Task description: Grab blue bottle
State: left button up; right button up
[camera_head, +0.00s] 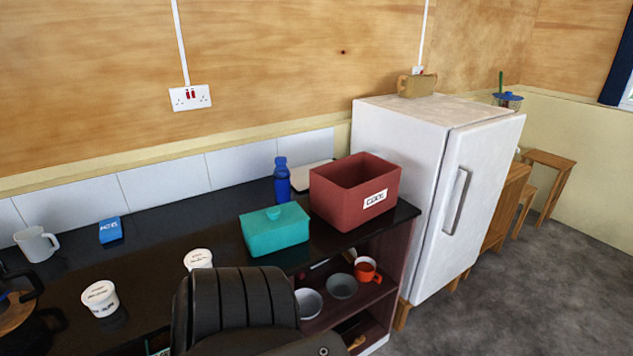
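The blue bottle (282,182) stands upright on the black counter, close to the tiled wall. It is behind the teal lidded box (275,229) and just left of the red-brown open box (354,190). A dark ribbed part of my own body shows at the bottom centre, in front of the counter. Neither gripper's fingers can be seen in this view.
The black counter (150,240) also holds white tubs (100,298), a white mug (36,244) and a small blue box (110,230). Bowls and an orange mug (366,271) sit on the shelf below. A white fridge (425,180) stands right of the counter; grey floor is clear beyond.

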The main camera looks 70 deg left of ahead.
aim_at(282, 175)
jog(key=u, duration=0.15)
jog(key=i, duration=0.75)
jog(key=u, duration=1.2)
jog(key=i, duration=0.7)
jog(key=u, duration=0.75)
